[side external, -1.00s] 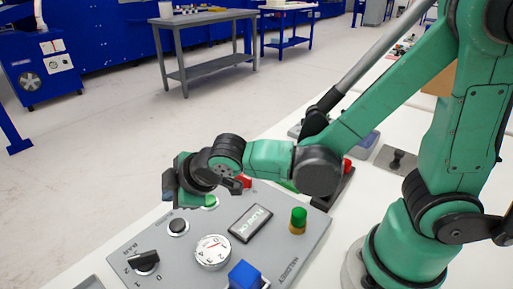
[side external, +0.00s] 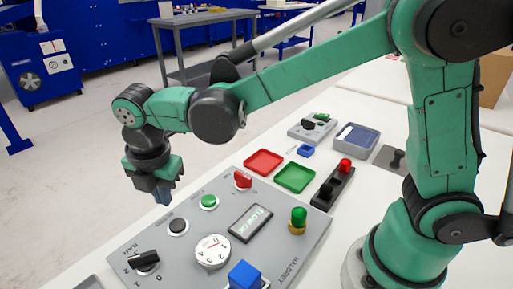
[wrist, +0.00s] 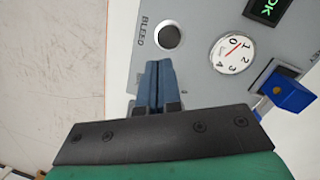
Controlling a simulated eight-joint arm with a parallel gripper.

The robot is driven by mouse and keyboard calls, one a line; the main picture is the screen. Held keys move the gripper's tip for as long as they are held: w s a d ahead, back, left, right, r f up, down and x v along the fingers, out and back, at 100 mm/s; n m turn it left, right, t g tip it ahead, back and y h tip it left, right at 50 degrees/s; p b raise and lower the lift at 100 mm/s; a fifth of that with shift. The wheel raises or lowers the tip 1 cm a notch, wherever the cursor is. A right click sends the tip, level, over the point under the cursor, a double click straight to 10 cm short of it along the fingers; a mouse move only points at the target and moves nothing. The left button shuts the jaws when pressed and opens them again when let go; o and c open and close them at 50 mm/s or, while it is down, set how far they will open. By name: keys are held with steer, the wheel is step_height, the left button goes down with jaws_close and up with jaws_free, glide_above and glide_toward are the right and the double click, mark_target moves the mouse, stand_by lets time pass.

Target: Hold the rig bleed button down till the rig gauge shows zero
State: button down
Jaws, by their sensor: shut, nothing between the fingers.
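The bleed button (wrist: 167,36) is a round black cap in a pale ring, beside the word BLEED. In the side view the bleed button (side external: 178,226) stands on the grey rig panel (side external: 130,245). My gripper (wrist: 157,66) is shut and empty, its blue fingertips together just below the button in the wrist picture. In the side view my gripper (side external: 163,198) points down, apart from the button and above the panel's far left edge. The rig gauge (wrist: 232,53) is a white dial with a red needle, also visible in the side view (side external: 212,251); its exact reading is unclear.
The panel also carries a green button (side external: 208,202), a red switch (side external: 243,180), a display (side external: 251,223), a black knob (side external: 144,260), a blue block-shaped part (side external: 245,275) and a green-topped fitting (side external: 298,218). Red (side external: 263,161) and green (side external: 295,178) trays lie beyond.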

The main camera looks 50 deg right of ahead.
mark_target(176, 227)
steer(key=shift+s+a+r+n+g, duration=0.15)
steer(key=shift+r+n+g, duration=0.1)
steer(key=shift+n, duration=0.25)
steer(key=shift+s+d+r+n+g, duration=0.15)
steer(key=shift+n+g, duration=0.1)
steer(key=shift+n, duration=0.25)
steer(key=shift+a+f, duration=0.1)
steer(key=shift+w+d+f, duration=0.15)
steer(key=shift+f, duration=1.55)
steer(key=shift+w+d+f, duration=0.1)
steer(key=shift+d+f, duration=0.05)
steer(key=shift+f, duration=1.55)
steer(key=shift+f, duration=0.1)
steer(key=shift+f, duration=0.35)
steer(key=shift+s+a+r, duration=0.25)
steer(key=shift+s+a, duration=0.2)
steer(key=shift+a, duration=0.2)
steer(key=shift+s+a+r, duration=0.25)
steer(key=shift+s+a, duration=0.2)
steer(key=shift+a, duration=0.15)
